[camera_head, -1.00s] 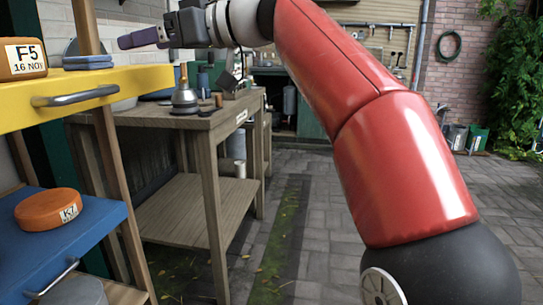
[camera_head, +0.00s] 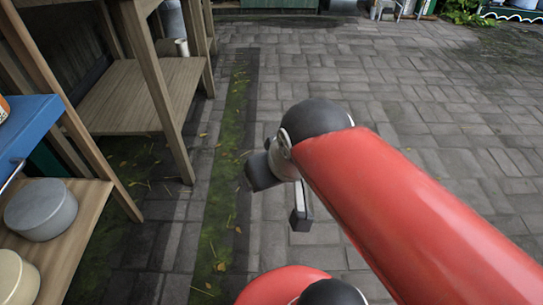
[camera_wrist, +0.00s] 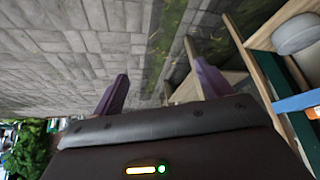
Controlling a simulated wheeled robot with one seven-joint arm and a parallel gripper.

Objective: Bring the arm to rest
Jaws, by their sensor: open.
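My red arm (camera_head: 400,205) is folded low over the paving in the head view, with its dark rounded joint at the middle of the picture. My gripper (camera_wrist: 160,88) shows in the wrist view with its two purple fingers spread apart and nothing between them. In the head view the fingers are not clearly visible; only dark parts of the arm's end show beside the joint.
A wooden workbench (camera_head: 150,85) stands behind. Paving (camera_head: 400,100) on the right is open.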

